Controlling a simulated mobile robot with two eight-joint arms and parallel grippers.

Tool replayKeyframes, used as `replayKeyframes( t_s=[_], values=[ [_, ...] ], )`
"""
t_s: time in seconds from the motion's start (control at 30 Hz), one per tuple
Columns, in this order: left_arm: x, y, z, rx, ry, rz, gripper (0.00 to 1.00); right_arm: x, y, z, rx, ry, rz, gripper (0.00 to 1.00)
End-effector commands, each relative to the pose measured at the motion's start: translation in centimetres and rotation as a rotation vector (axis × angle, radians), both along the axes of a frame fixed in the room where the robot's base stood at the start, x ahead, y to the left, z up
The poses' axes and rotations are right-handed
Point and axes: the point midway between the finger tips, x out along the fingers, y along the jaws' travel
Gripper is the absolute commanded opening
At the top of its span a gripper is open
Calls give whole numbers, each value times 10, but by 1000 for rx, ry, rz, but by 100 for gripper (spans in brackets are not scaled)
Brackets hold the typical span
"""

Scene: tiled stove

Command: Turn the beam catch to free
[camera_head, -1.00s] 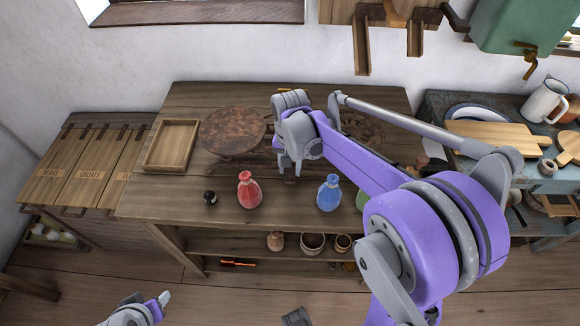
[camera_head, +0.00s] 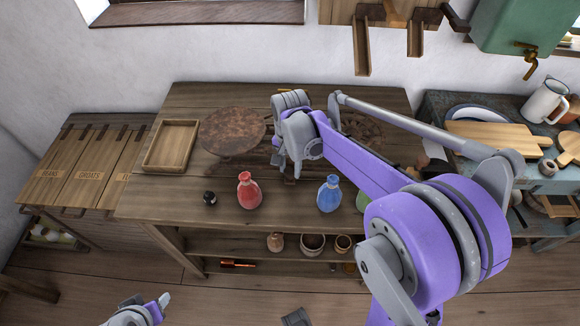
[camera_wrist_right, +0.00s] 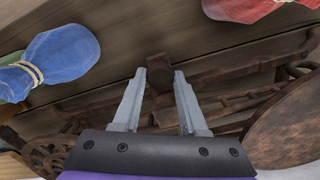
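A dark brown balance-like device lies across the worktable, with a round rusty plate (camera_head: 233,131) at left and a spoked round part (camera_head: 362,130) at right, partly behind my arm. Its dark bars and the plate (camera_wrist_right: 290,132) also show in the right wrist view. A small dark block (camera_wrist_right: 160,67), perhaps the beam catch, sits at the fingertips there; contact and its turned position cannot be told. My right gripper (camera_head: 286,168) is over the device's middle, its two fingers apart in the wrist view (camera_wrist_right: 160,80). My left gripper (camera_head: 161,301) is low at the bottom left, its fingers unclear.
An empty wooden tray (camera_head: 172,147) lies at left. Pots (camera_head: 312,243) stand on the shelf below. A green tank (camera_head: 520,25) hangs at upper right.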

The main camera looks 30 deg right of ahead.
Motion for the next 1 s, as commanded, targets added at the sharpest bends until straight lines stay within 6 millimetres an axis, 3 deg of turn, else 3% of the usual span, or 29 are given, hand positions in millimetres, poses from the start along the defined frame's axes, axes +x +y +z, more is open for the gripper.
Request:
replayKeyframes(
  t_s=[0.03, 0.17, 0.53, 1.0],
  values=[
    [0, 0, 0, 0, 0, 0, 50, 0, 0, 0, 0, 0, 0, 51],
    [0, 0, 0, 0, 0, 0, 50, 0, 0, 0, 0, 0, 0, 72],
    [0, 0, 1, 0, 0, 0, 50, 0, 0, 6, 0, 0, 1, 72],
    [2, 0, 9, 0, -4, 0, 50, 0, 0, 91, 0, 0, 0, 72]
  ],
)
